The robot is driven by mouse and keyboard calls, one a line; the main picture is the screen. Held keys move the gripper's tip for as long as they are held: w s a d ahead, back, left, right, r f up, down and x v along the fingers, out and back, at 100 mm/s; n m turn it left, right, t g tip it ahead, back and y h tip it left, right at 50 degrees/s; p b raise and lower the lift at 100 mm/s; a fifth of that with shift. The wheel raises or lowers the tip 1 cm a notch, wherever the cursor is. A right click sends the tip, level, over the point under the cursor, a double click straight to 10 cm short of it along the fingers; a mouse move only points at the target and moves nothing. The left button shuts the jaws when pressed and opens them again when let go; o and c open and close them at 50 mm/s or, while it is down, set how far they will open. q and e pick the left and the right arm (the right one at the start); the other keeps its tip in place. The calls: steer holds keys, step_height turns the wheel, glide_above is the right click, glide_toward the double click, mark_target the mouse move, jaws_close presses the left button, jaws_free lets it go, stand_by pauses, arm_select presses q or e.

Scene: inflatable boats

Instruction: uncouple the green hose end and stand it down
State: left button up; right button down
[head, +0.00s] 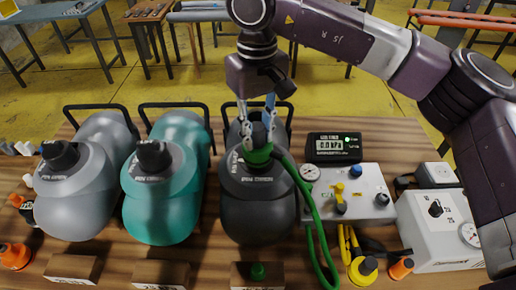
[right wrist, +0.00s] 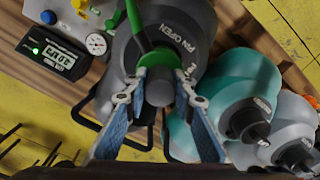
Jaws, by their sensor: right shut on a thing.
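The green hose end (head: 260,156) is at the valve on top of the dark grey boat (head: 258,210). My right gripper (head: 258,138) comes down from above and is shut on the hose end. In the right wrist view my right gripper (right wrist: 159,88) has a finger on each side of its dark cylinder (right wrist: 160,92). Whether the end is still locked in the valve cannot be told. The green hose (head: 315,215) runs from it down to the front right. A wooden block (head: 241,274) with a green piece (head: 258,271) stands before the dark boat. My left gripper is not in view.
A teal boat (head: 165,205) and a light grey boat (head: 75,205) stand to the left, each behind a labelled block. To the right are a panel (head: 350,205) with gauge and knobs, a display (head: 335,147) reading 0.0 kPa, and a white box (head: 435,235). Yellow and orange fittings lie in front.

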stand_by(0.4)
steer(key=shift+r+p, duration=1.45)
steer(key=shift+r, duration=0.8)
steer(key=shift+f, duration=0.1)
